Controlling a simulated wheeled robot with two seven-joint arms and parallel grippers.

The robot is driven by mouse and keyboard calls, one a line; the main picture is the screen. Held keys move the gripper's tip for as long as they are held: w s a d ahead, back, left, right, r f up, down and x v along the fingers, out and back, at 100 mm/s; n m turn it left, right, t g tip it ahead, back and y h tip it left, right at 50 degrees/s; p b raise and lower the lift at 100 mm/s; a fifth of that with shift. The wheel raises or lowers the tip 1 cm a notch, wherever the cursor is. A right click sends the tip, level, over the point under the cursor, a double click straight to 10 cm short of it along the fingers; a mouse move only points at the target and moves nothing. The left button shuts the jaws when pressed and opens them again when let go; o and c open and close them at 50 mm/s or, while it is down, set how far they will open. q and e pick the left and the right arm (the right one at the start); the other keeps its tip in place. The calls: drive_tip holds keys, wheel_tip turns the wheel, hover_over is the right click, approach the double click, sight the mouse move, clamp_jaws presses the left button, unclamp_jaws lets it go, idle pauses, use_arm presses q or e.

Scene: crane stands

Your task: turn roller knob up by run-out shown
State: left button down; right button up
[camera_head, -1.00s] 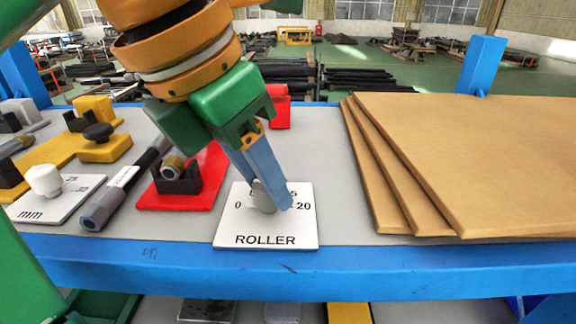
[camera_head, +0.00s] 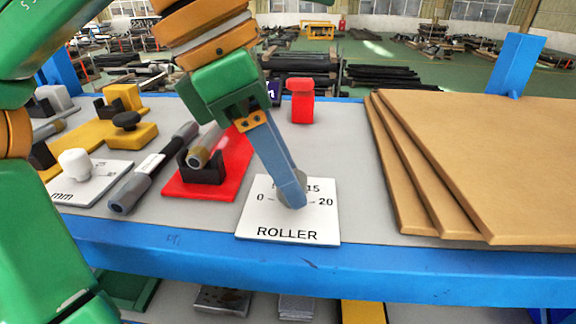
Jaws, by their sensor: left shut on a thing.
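The white ROLLER plate (camera_head: 260,222) lies flat near the front edge of the grey bench top. It has a scale with 0, 15 and 20 readable; other marks are hidden. A grey round knob (camera_head: 302,182) stands at its middle. My left gripper (camera_head: 292,200) comes down from the upper left with its fingers shut on the knob and covers much of it and any pointer. A white plate marked mm (camera_head: 105,183) with a white knob (camera_head: 75,162) lies at the left. My right gripper is not in view.
A red plate (camera_head: 228,160) with a black holder is left of the ROLLER plate, beside a dark rod-shaped gauge (camera_head: 150,170). A red block (camera_head: 300,100) stands behind. Stacked brown boards (camera_head: 480,150) fill the right. Yellow fixtures (camera_head: 130,135) stand at the left.

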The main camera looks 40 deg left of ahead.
use_arm(q)
drive_tip(key=m+g+h, duration=0.1)
drive_tip(key=m, duration=0.3)
drive_tip(key=shift+w+m, duration=0.1)
drive_tip(key=shift+m, duration=0.2)
drive_tip(key=shift+w+a+m+g, duration=0.1)
drive_tip(key=shift+m+g, duration=0.5)
drive_tip(key=shift+m, duration=0.65)
drive_tip(key=shift+w+m+g, duration=0.1)
drive_tip(key=shift+m+g, duration=0.5)
drive_tip(key=shift+m, duration=0.65)
drive_tip(key=shift+s, duration=0.1)
drive_tip(key=c, duration=0.5)
unclamp_jaws()
